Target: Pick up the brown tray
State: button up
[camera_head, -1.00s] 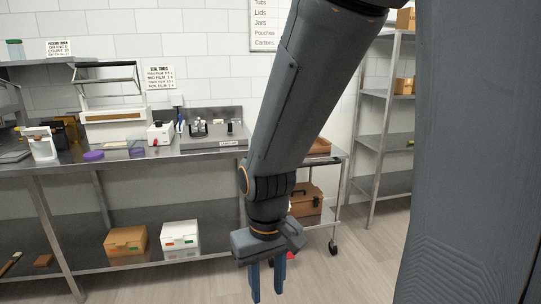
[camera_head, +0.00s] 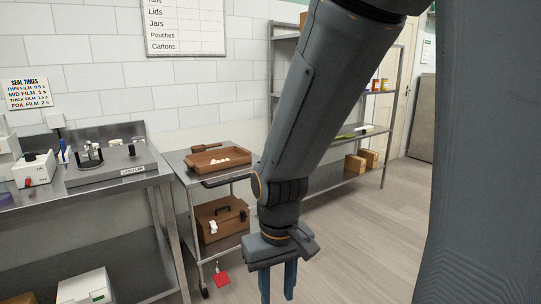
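The brown tray (camera_head: 231,154) lies on the top of a metal cart (camera_head: 183,170), left of my forearm. It is shallow with raised sides, and a few small white pieces (camera_head: 219,161) show in or at it. My gripper (camera_head: 278,284) hangs low in front of the cart, to the right of and nearer than the tray. Its two blue fingers point down with a gap between them, and nothing shows in the gap.
A steel bench (camera_head: 115,180) with a labeller stands left. A metal shelf rack (camera_head: 345,150) stands behind my arm. Floor at the right (camera_head: 375,235) is clear.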

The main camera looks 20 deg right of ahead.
aim_at(204, 163)
jog(key=z, duration=0.55)
jog(key=i, duration=1.25)
jog(key=u, duration=0.85)
jog(key=i, duration=0.85)
jog(key=u, duration=0.1)
